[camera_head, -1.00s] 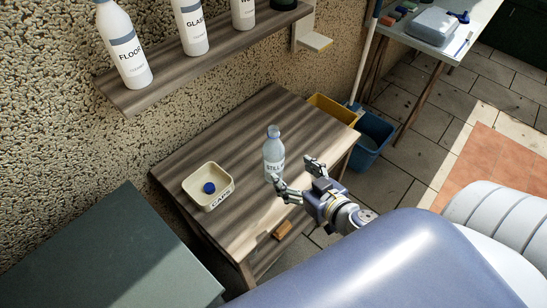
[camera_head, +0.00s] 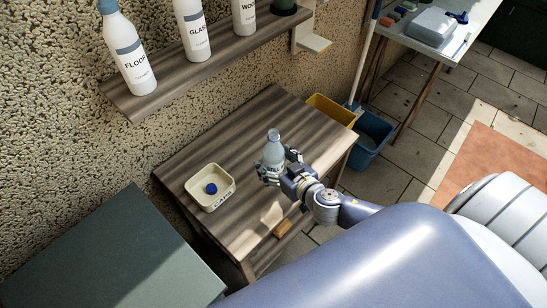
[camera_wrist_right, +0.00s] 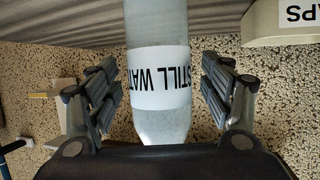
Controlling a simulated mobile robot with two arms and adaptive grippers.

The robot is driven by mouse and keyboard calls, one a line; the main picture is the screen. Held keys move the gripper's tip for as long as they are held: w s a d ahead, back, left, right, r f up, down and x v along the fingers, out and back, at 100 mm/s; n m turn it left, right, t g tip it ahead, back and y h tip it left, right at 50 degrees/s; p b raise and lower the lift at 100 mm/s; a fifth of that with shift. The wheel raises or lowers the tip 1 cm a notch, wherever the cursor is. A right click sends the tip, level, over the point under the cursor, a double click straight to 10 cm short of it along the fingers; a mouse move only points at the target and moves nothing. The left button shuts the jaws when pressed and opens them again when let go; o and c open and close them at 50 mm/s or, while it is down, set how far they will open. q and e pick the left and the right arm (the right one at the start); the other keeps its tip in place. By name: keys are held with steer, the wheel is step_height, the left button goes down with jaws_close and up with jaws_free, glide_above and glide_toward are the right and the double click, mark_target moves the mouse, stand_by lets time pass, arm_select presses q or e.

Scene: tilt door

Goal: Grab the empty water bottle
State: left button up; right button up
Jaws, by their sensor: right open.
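The clear water bottle (camera_head: 273,147) with a white label stands upright on the wooden table (camera_head: 240,130). In the right wrist view the bottle (camera_wrist_right: 158,80) reads "STILL WAT..." and sits between the two fingers. My right gripper (camera_head: 279,170) is open around the bottle. In the wrist view its fingers (camera_wrist_right: 160,95) stand to either side with a visible gap on both sides. The lower part of the bottle is partly hidden by the gripper in the head view. My left gripper is not in view.
A cream box marked CAPS (camera_head: 225,200) holding a blue cap (camera_head: 211,188) stands left of the bottle. A shelf (camera_head: 135,105) with labelled bottles is above on the wall. Yellow (camera_head: 330,112) and blue (camera_head: 372,137) buckets stand beyond the table's right side.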

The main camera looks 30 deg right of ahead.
steer(key=shift+w+a+f, duration=0.1)
steer(key=shift+w+f, duration=0.15)
steer(key=shift+w, duration=0.25)
steer(key=shift+c, duration=0.5)
steer(key=c, duration=1.1)
steer(key=shift+o, duration=0.2)
steer(key=shift+r, duration=0.1)
